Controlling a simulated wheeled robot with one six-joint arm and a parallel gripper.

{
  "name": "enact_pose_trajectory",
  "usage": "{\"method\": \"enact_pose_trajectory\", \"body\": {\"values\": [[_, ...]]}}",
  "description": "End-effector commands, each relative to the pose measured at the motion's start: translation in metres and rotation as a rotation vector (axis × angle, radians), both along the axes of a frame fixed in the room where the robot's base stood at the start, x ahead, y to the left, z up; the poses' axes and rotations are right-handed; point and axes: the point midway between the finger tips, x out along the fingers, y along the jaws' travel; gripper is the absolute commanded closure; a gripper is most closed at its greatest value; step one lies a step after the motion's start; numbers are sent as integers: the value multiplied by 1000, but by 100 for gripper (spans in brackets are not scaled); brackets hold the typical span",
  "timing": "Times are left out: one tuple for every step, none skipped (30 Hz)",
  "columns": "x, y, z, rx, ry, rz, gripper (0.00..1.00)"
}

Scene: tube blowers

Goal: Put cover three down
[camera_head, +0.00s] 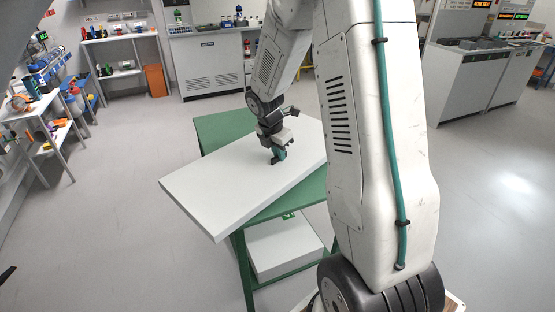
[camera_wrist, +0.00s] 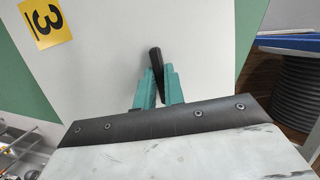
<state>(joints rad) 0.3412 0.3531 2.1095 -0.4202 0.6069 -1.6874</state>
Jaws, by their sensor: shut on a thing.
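Cover three is a large white flat panel (camera_head: 225,185) over the green table (camera_head: 213,128); it also fills much of the wrist view (camera_wrist: 110,60). Its yellow label with a black 3 (camera_wrist: 46,22) shows at the upper left of the wrist view. A black handle (camera_wrist: 156,58) stands on the panel. My gripper (camera_head: 277,157) is shut on this handle, with its teal fingers (camera_wrist: 158,82) on either side. The panel lies turned relative to the table and overhangs its front left side. I cannot tell whether it rests fully on the table.
A white box-like panel (camera_head: 285,248) lies on the table's lower shelf. Shelves with tools (camera_head: 45,115) stand at the left, a grey cabinet (camera_head: 208,68) at the back, and an orange bin (camera_head: 156,80) beside it. White machines (camera_head: 470,85) stand at the right. The floor around the table is clear.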

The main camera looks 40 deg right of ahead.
Motion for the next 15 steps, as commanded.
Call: {"method": "enact_pose_trajectory", "body": {"values": [[3, -2, 0, -1, -2, 0, 100], [4, -2, 0, -1, -2, 0, 100], [6, -3, 0, -1, -2, 0, 100], [7, -4, 0, -1, -2, 1, 100], [9, -5, -1, -1, -2, 1, 100], [13, -8, -1, -1, -2, 1, 100], [12, -7, -7, 0, 1, 1, 100], [11, -6, -12, 1, 1, 1, 100], [11, -6, -18, 1, 2, 2, 100], [11, -6, -23, 1, 3, 2, 100], [11, -6, -28, 0, 2, 1, 100], [11, -6, -32, 0, 0, 1, 100], [11, -6, -35, 0, 0, 1, 100], [11, -6, -36, 0, 0, 1, 100], [11, -6, -37, 0, -1, 1, 100]]}}
